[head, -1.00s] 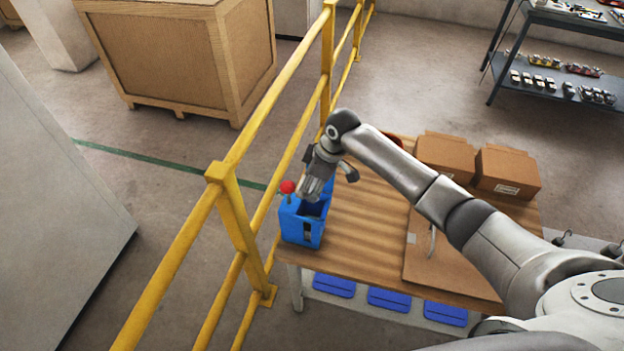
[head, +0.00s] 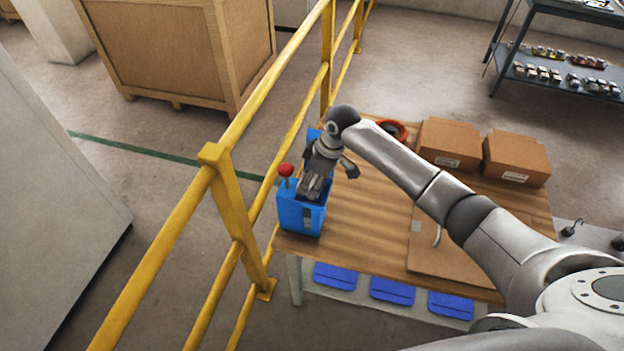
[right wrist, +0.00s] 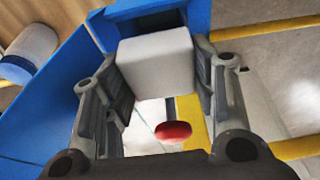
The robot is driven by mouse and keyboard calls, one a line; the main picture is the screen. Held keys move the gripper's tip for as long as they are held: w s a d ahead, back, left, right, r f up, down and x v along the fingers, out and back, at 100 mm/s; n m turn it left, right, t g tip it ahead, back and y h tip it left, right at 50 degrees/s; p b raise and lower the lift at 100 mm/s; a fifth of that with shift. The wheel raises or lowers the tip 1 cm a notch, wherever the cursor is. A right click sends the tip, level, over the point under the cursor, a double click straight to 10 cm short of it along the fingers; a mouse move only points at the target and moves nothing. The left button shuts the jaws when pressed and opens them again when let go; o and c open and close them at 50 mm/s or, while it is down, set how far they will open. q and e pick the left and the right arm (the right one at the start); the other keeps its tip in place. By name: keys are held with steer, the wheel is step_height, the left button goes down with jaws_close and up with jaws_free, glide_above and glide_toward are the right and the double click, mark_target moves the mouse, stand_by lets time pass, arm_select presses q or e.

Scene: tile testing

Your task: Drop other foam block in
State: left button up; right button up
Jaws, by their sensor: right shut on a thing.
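My right gripper (head: 312,192) reaches down at the open top of a blue box-like machine (head: 301,222) on the left corner of the wooden table. In the right wrist view my gripper (right wrist: 160,85) is shut on a white foam block (right wrist: 155,62), with one finger on each side. A blue wall of the machine (right wrist: 40,115) shows left of the fingers, and more blue lies beyond the block. A red knob (head: 285,170) stands at the machine's left; it also shows in the right wrist view (right wrist: 173,131). The machine's inside is mostly hidden by my gripper. My left gripper is not in view.
A yellow railing (head: 228,200) runs close along the table's left side. Two cardboard boxes (head: 447,144) and a red round thing (head: 393,130) stand at the table's back. A flat brown board (head: 455,255) lies at the right. The wooden tabletop (head: 365,215) between is clear.

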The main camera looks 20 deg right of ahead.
steer(key=o, duration=0.8)
steer(key=v, duration=1.2)
steer(key=shift+f, duration=0.1)
